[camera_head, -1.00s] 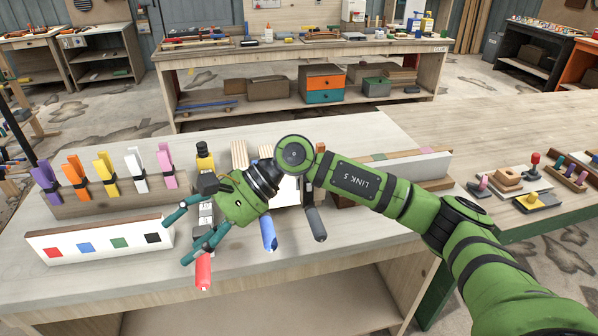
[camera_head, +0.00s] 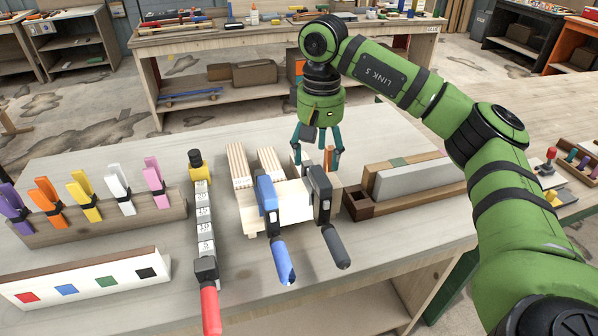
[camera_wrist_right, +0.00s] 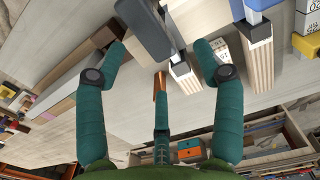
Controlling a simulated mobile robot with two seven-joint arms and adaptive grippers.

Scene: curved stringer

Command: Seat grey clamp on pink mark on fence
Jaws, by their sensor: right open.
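The grey clamp (camera_head: 322,193) sits at the right end of a small white-fronted wooden rack, its dark handle (camera_head: 336,247) sticking out toward the front. A dark grey part of it shows at the top of the right wrist view (camera_wrist_right: 145,30). My right gripper (camera_head: 318,160) is open and empty, pointing down above and just behind the grey clamp, apart from it. A long fence-like piece (camera_head: 420,178), grey in front with wood and a green patch behind, lies to the right. My left gripper is out of view.
A blue clamp (camera_head: 267,193) sits close left of the grey one. A red-handled clamp (camera_head: 206,270) lies further left beside spring clamps (camera_head: 80,200) and a colour-marked white board (camera_head: 85,280).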

